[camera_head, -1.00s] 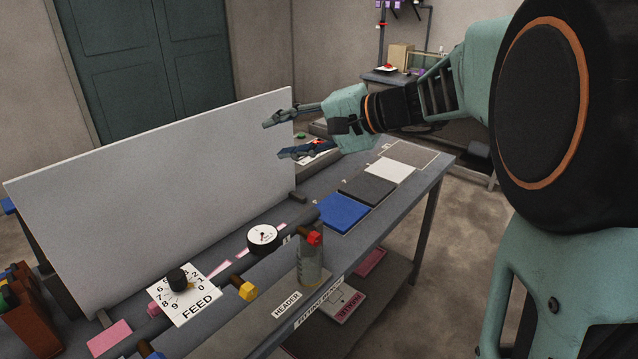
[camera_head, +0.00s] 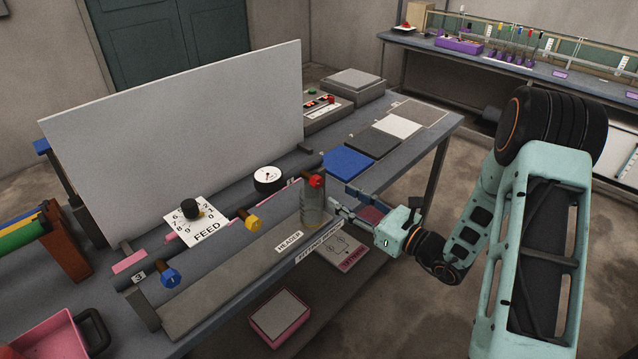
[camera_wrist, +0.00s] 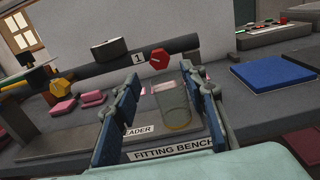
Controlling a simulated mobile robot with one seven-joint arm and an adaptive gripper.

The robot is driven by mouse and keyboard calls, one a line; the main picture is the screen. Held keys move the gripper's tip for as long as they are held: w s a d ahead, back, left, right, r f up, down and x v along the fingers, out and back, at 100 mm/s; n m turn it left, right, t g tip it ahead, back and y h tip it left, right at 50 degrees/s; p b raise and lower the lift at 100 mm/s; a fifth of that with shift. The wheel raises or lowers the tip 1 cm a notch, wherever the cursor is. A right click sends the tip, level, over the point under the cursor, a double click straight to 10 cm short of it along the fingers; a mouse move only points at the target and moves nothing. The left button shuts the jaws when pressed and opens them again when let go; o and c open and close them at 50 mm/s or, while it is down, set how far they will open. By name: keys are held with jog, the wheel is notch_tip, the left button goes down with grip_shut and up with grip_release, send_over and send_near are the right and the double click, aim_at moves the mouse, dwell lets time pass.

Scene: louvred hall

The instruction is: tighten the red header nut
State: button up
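The red header nut (camera_head: 317,181) sits on the right end of the dark header pipe (camera_head: 240,222), above a clear cylindrical jar. In the wrist view the red nut (camera_wrist: 159,61) is ahead of and above the fingers, beside a plate marked 1. My gripper (camera_head: 338,196) is low at the bench's front edge, pointing left toward the jar (camera_head: 313,206). In the wrist view my gripper (camera_wrist: 166,90) has its two blue-padded fingers wide apart with nothing between the pads; the jar (camera_wrist: 172,106) appears beyond them. The fingers do not touch the nut.
A yellow nut (camera_head: 253,223) and a blue nut (camera_head: 170,277) sit further left along the pipe. A white dial gauge (camera_head: 268,179) and the FEED dial (camera_head: 197,220) stand behind. A tall grey panel (camera_head: 180,140) backs the bench. Coloured pads, one blue (camera_head: 347,163), lie right.

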aim_at(319, 184)
jog(key=b+x, duration=0.1)
jog(key=x, duration=0.8)
jog(key=shift+w+a, duration=0.2)
jog(key=shift+a, duration=0.05)
jog(key=shift+c, duration=0.6)
grip_shut()
